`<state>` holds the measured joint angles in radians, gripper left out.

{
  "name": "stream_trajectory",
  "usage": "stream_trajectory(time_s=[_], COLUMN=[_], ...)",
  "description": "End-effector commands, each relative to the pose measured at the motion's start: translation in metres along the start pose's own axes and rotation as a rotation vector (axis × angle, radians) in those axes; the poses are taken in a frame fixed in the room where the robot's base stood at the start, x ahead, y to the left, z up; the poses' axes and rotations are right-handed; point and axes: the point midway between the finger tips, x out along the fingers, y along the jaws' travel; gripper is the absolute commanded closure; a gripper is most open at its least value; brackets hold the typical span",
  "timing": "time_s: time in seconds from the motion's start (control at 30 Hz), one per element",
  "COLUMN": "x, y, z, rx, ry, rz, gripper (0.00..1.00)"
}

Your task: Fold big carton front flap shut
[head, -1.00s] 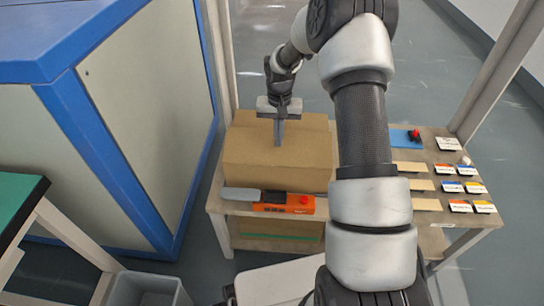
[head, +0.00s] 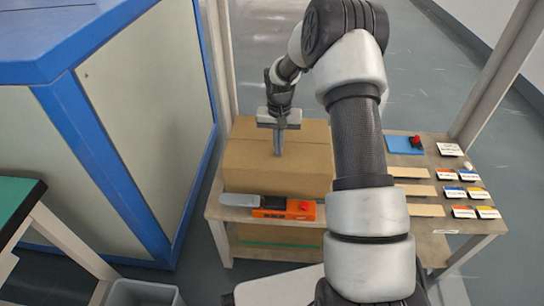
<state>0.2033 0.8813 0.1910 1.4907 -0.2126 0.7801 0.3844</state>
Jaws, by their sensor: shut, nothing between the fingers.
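The big carton (head: 245,172) is a brown box standing on the left part of the workbench. Its top looks closed, with a seam running across it. I cannot make out a separate raised front flap. My gripper (head: 278,152) points straight down with its shut, empty fingers at the carton's top, near the middle seam. Whether the fingertips touch the cardboard is hard to tell. My arm hides the carton's far right side and part of the bench.
An orange and grey tool with a red button (head: 284,208) lies in front of the carton. Colored label cards (head: 465,192), tan strips (head: 416,190) and a blue pad (head: 404,144) are on the bench's right. A blue-framed cabinet (head: 140,130) stands close on the left.

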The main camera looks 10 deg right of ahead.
Motion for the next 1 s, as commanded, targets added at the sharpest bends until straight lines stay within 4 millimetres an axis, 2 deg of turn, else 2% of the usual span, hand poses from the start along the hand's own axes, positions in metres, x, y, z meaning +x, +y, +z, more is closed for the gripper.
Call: stream_trajectory(time_s=[0.03, 0.07, 0.6, 0.7, 1.0], x=[0.008, 0.003, -0.08, -0.086, -0.088], y=[0.003, 0.003, 0.001, 0.001, 0.001], z=[0.006, 0.006, 0.003, 0.003, 0.003], rx=[0.001, 0.001, 0.0, 0.0, -0.002], ry=[-0.014, -0.014, -0.01, -0.01, -0.008], rz=[0.004, 0.004, 0.001, 0.001, 0.001], gripper=[1.0, 1.0, 1.0, 1.0, 1.0])
